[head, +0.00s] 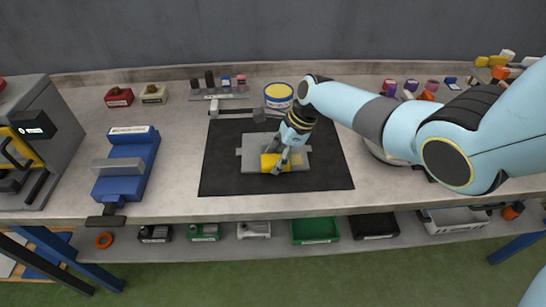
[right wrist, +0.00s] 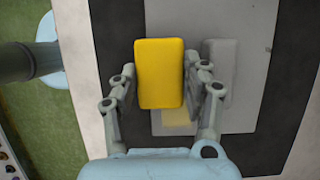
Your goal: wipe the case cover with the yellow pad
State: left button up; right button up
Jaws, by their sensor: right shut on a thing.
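The yellow pad (head: 270,161) is held between the fingers of my right gripper (head: 281,165), low over the case cover. It shows large in the right wrist view (right wrist: 160,73), with a finger on each side of it. The case cover (head: 258,142) is a flat grey plate on the black mat; a raised grey block and a pale yellowish patch show on it in the right wrist view (right wrist: 250,70). I cannot tell whether the pad touches the cover. My left gripper is not in view.
The black mat (head: 222,178) lies on the grey bench. A blue vise (head: 125,170) stands at left, and a yellow-topped tin (head: 278,95) stands behind the mat. Small parts line the back. Bins, including a green one (head: 315,230), sit on the lower shelf.

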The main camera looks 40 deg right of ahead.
aim_at(295, 165)
jog(key=shift+s+d+r, duration=0.1)
jog(key=shift+s+d, duration=0.3)
jog(key=shift+d, duration=0.3)
jog(key=shift+s+d, duration=0.4)
jog(key=shift+d, duration=0.3)
jog(key=shift+s+d, duration=0.45)
jog(key=shift+d, duration=0.2)
jog(key=shift+s+d, duration=0.4)
jog(key=shift+d, duration=0.25)
jog(key=shift+w+a, duration=0.45)
jog(key=shift+a, duration=0.25)
jog(key=shift+w+a, duration=0.4)
jog(key=shift+a, duration=0.25)
